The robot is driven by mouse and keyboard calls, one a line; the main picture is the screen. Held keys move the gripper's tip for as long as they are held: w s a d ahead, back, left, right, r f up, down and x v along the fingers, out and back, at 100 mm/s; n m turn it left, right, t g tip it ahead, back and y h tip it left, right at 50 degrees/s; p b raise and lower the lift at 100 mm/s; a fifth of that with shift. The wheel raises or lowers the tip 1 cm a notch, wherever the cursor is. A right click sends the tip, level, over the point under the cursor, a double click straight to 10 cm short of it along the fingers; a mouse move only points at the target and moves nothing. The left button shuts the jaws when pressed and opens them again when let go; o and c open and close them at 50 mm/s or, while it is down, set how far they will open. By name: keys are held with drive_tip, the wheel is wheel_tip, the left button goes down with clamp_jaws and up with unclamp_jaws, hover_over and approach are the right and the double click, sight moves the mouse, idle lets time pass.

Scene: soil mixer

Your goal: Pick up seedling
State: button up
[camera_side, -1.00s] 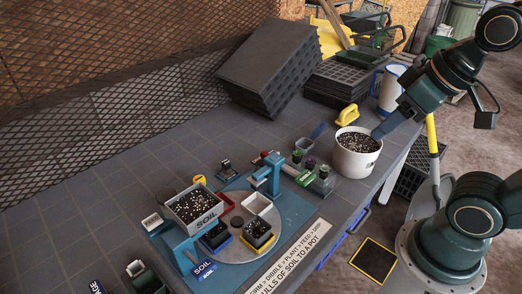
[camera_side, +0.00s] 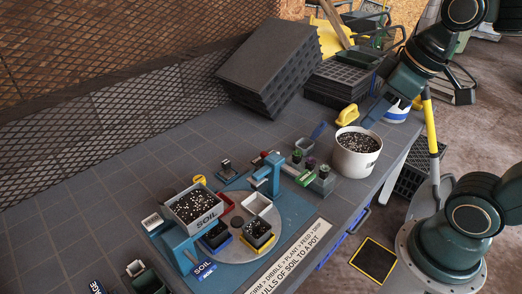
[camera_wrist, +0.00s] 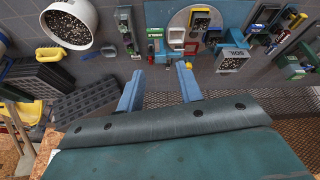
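Small seedlings (camera_side: 310,163) stand in a short row of grey holders near the bench's front edge, just left of the white soil bucket (camera_side: 358,164). Their leaves look green and purplish, but are small. In the wrist view the row (camera_wrist: 126,30) lies at the top, right of the bucket (camera_wrist: 70,24). My gripper (camera_side: 370,120) hangs above the bucket's back right rim, apart from the seedlings. In the wrist view its two blue fingers (camera_wrist: 160,88) are spread, with nothing between them.
A turntable (camera_side: 237,229) with small pots and a soil hopper (camera_side: 196,207) stands left of the seedlings. A blue press (camera_side: 270,176) stands close beside them. Black trays (camera_side: 268,66) are stacked at the back. A yellow-handled tool (camera_side: 347,115) lies behind the bucket. The bench's left middle is clear.

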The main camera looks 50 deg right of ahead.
drive_tip(key=w+d+f+n+g, duration=0.1)
drive_tip(key=w+d+n+g, duration=0.2)
drive_tip(key=w, duration=0.4)
drive_tip(key=n+g+y, duration=0.2)
drive_tip(key=n+y, duration=0.2)
drive_tip(key=n, duration=0.9)
hover_over(311, 159)
drive_tip(key=d, duration=0.2)
drive_tip(key=shift+d+f, duration=0.1)
drive_tip(key=shift+f, duration=11.85)
drive_tip(key=shift+f, duration=0.1)
drive_tip(key=shift+x, duration=2.5)
drive_tip(key=shift+c, duration=0.3)
drive_tip(key=c, duration=0.6)
drive_tip(key=shift+o, duration=0.3)
